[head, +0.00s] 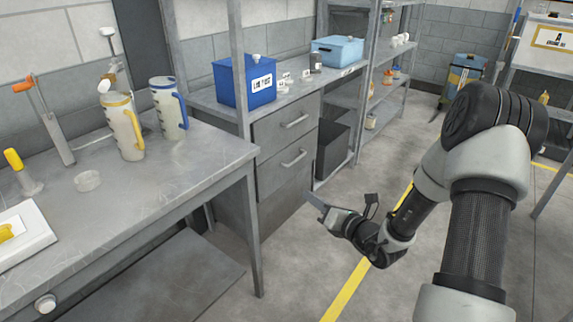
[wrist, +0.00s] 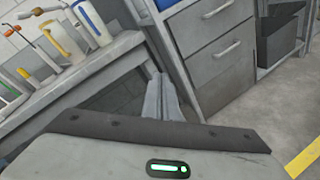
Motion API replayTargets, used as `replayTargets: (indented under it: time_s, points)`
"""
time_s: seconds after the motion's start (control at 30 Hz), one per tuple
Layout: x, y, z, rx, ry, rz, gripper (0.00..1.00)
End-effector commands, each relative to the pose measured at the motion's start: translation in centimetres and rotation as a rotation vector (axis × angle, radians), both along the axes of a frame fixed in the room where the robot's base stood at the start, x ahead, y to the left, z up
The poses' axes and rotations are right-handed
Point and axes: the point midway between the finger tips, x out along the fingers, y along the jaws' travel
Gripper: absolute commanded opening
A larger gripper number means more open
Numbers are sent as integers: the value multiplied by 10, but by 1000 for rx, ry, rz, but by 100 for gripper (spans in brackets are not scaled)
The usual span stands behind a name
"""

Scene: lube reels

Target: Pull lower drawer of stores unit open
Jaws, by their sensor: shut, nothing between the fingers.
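The grey stores unit has two drawers stacked under its worktop, both looking closed. The lower drawer (head: 285,169) has a silver bar handle (head: 294,158); in the wrist view the lower drawer (wrist: 222,75) and its handle (wrist: 227,49) are right of my fingers. The upper drawer (head: 287,126) sits directly above it. My gripper (head: 312,200) is shut and empty, in front of the unit and below the lower handle in the head view. In the wrist view my gripper (wrist: 160,84) shows its fingers together, apart from the drawer.
A metal workbench (head: 185,181) with jugs stands left, its front leg (head: 254,235) near the unit. A blue box (head: 244,80) sits on the worktop. A dark bin (head: 333,148) stands right of the drawers. Floor in front of the drawers is clear, with a yellow line (head: 345,291).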

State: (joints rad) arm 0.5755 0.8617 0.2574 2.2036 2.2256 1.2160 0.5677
Motion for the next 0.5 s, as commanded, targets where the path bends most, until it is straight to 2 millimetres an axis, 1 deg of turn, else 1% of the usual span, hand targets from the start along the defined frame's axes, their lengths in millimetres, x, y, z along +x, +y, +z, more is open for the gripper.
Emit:
replayTargets:
  time_s: [0.03,0.1,0.43,0.47,0.5]
  points:
    - [2,-5,-5,18,10,-25,0]
    - [3,-9,-8,29,15,-44,0]
    - [3,-9,-7,27,15,-43,0]
    - [3,-9,-7,27,15,-43,3]
    - [3,-8,-6,24,13,-39,10]
